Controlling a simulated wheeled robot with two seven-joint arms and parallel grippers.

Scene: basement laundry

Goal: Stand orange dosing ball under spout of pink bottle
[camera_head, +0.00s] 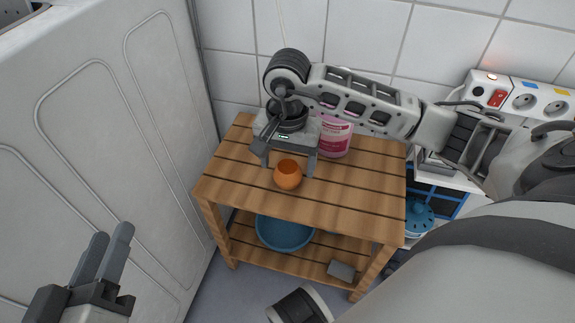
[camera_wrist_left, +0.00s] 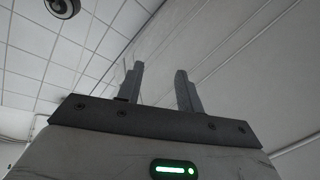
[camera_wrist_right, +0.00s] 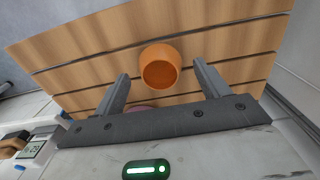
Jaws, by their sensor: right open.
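The orange dosing ball (camera_head: 288,175) stands on the slatted wooden table, its opening facing up. It also shows in the right wrist view (camera_wrist_right: 160,66), ahead of and between the fingers, with no clear contact. My right gripper (camera_head: 286,164) is open above the table, pointing down at the ball. The pink bottle (camera_head: 336,137) stands on the table just behind and right of this gripper. My right arm covers its upper part, so its spout is hidden. My left gripper (camera_head: 114,232) is open and empty at the lower left, away from the table.
The wooden table (camera_head: 350,190) has free room at its front and right. A blue basin (camera_head: 285,232) sits on its lower shelf. A white panelled surface (camera_head: 100,120) rises at left. A tiled wall stands behind, and a power strip (camera_head: 524,100) is at upper right.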

